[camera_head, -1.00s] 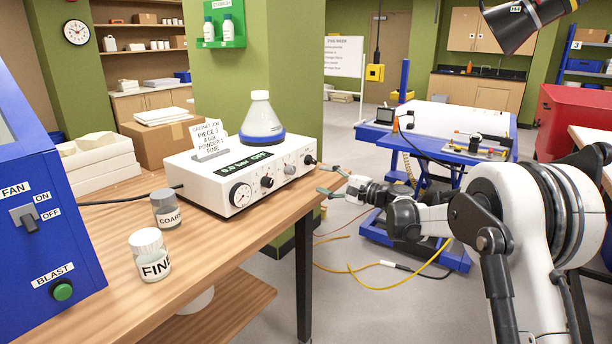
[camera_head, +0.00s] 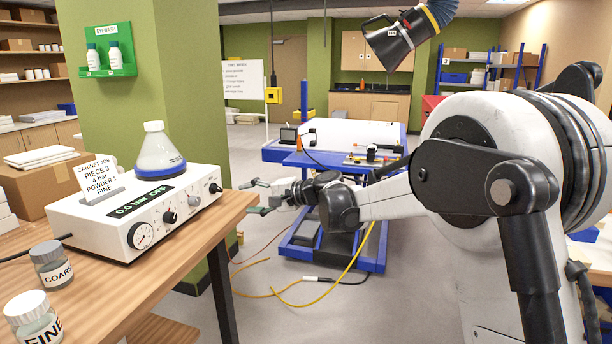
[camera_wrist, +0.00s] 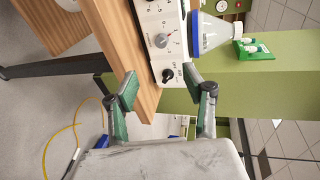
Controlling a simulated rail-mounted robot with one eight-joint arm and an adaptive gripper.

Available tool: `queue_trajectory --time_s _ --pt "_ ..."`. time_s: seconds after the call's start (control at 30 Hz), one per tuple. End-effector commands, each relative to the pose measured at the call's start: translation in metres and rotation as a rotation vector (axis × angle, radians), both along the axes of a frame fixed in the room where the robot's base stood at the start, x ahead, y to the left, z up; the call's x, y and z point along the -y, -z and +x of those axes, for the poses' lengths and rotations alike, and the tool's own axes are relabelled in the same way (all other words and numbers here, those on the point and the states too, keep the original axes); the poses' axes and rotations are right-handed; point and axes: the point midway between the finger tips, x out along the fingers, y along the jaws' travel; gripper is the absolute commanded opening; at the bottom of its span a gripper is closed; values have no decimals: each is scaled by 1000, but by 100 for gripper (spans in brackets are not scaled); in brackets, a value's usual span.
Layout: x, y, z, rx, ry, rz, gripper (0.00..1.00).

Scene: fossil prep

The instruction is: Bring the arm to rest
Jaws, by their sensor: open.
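My gripper (camera_head: 258,197) is open and empty, just off the right end of the wooden bench in the head view. Its green-padded fingers stand apart in the wrist view (camera_wrist: 165,98). Past them, the white blaster unit (camera_head: 130,212) shows at the bench's edge, and its knobs show in the wrist view (camera_wrist: 160,35). The fingers look apart from the unit. My arm reaches across from the right of the head view, roughly level.
A blue lift table (camera_head: 340,170) stands behind my arm. A black extraction hood (camera_head: 395,42) hangs above. Yellow hose (camera_head: 330,292) lies on the floor.

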Motion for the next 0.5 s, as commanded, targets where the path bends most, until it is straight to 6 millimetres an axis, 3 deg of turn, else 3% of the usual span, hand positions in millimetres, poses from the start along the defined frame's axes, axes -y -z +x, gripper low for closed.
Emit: queue_trajectory --time_s 0.2,0.5 --pt "45 -21 -47 57 26 -166 46" --pt "109 -33 -118 124 53 -397 46"
